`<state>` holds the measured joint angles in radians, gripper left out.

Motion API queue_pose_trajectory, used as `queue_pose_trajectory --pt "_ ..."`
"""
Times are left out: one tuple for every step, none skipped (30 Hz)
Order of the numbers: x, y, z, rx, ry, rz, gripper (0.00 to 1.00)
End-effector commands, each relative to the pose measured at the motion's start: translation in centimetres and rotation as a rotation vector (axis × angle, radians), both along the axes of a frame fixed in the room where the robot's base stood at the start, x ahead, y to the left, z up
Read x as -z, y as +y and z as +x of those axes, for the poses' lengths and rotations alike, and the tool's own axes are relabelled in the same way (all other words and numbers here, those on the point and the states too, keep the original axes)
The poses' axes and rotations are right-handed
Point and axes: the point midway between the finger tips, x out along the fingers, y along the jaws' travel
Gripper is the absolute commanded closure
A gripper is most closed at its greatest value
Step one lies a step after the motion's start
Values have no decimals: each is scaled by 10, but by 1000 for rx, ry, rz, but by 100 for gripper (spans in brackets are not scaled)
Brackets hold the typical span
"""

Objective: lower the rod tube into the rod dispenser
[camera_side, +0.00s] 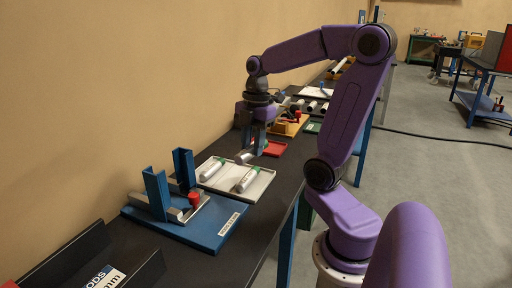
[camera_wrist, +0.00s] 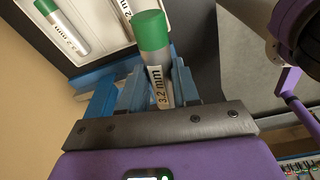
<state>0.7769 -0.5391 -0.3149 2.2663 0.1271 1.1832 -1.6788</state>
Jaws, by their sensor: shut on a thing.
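My gripper (camera_side: 256,148) is above the bench, just beyond the white tray. In the wrist view, its blue fingers (camera_wrist: 152,98) are shut on a rod tube (camera_wrist: 160,86), a white tube with a green cap and a 3.2 mm label. The held tube also shows in the side view (camera_side: 243,157), partly hidden by the fingers. A blue fixture (camera_side: 215,232) with two upright channels and a red knob stands nearer the camera, apart from the gripper. A dark open holder (camera_side: 70,250) with a label ending in "ODS" and "mm" lies at front left. I cannot tell which is the rod dispenser.
The white tray (camera_side: 262,186) holds two more green-capped tubes (camera_side: 212,170) (camera_side: 246,180).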

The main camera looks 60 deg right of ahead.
Motion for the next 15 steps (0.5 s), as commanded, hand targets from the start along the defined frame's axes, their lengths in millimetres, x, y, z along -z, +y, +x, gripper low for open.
queue_pose_trajectory --pt "-7 6 13 -16 -14 -4 100" --pt "-11 10 22 -25 -21 -6 100" --pt "-17 16 34 -37 -32 -10 100" --pt "-22 21 43 -48 -42 -11 100" --pt "-28 27 53 -58 -53 -14 100" --pt "-35 36 67 -72 -67 -16 100" --pt "-40 43 76 -82 -78 -18 100" --pt "-45 50 86 -91 -87 -18 100" --pt "-52 60 97 -104 -101 -20 100" --pt "-57 67 105 -113 -110 -20 100" --pt "-62 74 113 -122 -120 -20 100" --pt "-67 84 123 -131 -133 -20 100" --pt "-71 90 129 -138 -141 -20 100" --pt "-75 97 135 -147 -149 -19 100" --pt "-79 105 141 -155 -158 -19 100"
